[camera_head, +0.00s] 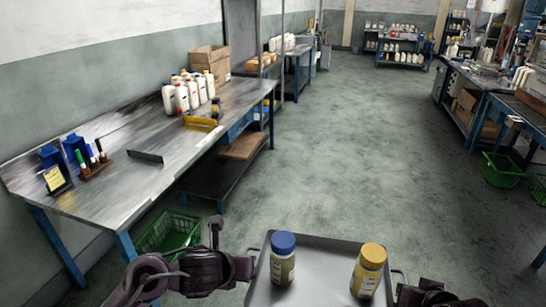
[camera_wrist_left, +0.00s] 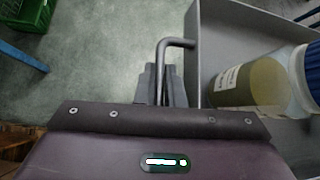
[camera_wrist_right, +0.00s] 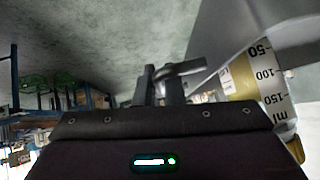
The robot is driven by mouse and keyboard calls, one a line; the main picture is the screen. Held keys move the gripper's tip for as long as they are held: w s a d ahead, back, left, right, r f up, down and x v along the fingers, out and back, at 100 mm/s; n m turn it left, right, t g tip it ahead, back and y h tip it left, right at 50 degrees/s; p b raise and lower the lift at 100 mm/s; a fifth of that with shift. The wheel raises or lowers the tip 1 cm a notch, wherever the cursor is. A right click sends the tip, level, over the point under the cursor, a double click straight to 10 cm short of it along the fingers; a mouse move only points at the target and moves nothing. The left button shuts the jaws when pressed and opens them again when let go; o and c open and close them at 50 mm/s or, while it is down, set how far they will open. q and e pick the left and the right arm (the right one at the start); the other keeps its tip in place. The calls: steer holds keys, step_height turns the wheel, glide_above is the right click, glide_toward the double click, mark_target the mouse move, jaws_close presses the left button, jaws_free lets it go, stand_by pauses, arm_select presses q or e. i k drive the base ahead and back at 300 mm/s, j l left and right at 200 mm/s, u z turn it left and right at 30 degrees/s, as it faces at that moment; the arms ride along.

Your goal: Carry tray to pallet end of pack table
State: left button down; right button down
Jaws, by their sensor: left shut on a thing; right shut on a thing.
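The grey tray (camera_head: 315,282) is at the bottom of the head view, held in front of me between my two grippers. On it stand a bottle with a blue cap (camera_head: 283,258) at left and a bottle with a yellow cap (camera_head: 367,270) at right, both upright and apart. My left gripper (camera_wrist_left: 167,85) is shut on the tray's left handle (camera_wrist_left: 178,42). My right gripper (camera_wrist_right: 168,85) is shut on the tray's right handle (camera_wrist_right: 185,68). In the head view both gripper tips are hard to make out.
A long metal table (camera_head: 120,165) runs along the left wall. It bears several white bottles (camera_head: 188,93), a cardboard box (camera_head: 211,63), blue bins and marker pens. A green basket (camera_head: 168,232) is on the floor beneath it. The floor (camera_head: 340,150) ahead is clear. Benches stand at right.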

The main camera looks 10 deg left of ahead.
mark_target(114, 190)
steer(key=i+u, duration=0.1)
steer(key=i, duration=0.5)
steer(key=i+l+u, duration=0.15)
steer(key=i, duration=0.45)
steer(key=i+j+u, duration=0.1)
steer(key=i+u, duration=0.95)
steer(key=u, duration=0.2)
steer(key=i+u, duration=0.7)
steer(key=i+l+u, duration=0.1)
steer(key=i+u, duration=0.35)
steer(key=u, duration=0.2)
